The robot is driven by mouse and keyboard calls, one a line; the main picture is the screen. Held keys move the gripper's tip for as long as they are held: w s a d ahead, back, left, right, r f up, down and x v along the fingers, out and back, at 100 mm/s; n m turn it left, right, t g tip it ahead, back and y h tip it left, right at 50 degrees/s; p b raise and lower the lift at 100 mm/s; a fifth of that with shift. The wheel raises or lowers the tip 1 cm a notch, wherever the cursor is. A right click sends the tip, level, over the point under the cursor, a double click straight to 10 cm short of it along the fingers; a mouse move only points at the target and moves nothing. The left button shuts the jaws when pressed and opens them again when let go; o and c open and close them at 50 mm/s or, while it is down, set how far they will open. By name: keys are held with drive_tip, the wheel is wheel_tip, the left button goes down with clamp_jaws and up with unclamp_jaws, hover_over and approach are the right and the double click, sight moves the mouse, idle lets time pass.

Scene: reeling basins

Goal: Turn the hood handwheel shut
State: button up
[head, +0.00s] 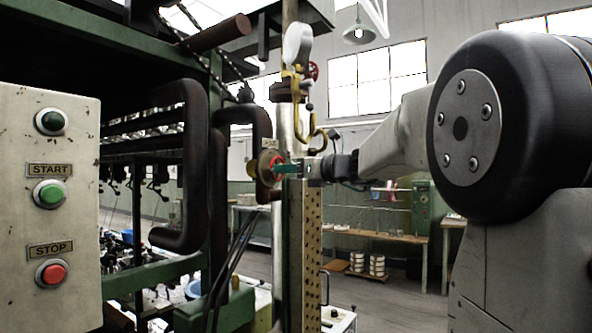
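A small red handwheel (277,161) sits in front of a round brownish plate (265,172), beside a dark bent pipe in the middle of the head view. My gripper (284,169) reaches in from the right, its teal fingers level with the wheel. The fingertips overlap the red wheel in the picture. Whether they touch or grip it cannot be told, and the finger gap is too small to see. Another red wheel (314,71) shows higher up, next to a round gauge (297,45). Which wheel belongs to the hood is not clear.
A control panel (82,115) with START and STOP buttons stands at the left. Thick dark bent pipes (193,160) stand between it and the wheel. A perforated upright post (312,250) rises just below my gripper. Open floor (375,300) lies to the right of it.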

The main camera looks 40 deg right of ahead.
drive_tip(key=c, duration=0.9)
drive_tip(key=shift+o, duration=0.2)
drive_tip(key=m, duration=1.1)
drive_tip(key=shift+m, duration=0.3)
drive_tip(key=o, duration=0.9)
drive_tip(key=shift+c, duration=0.2)
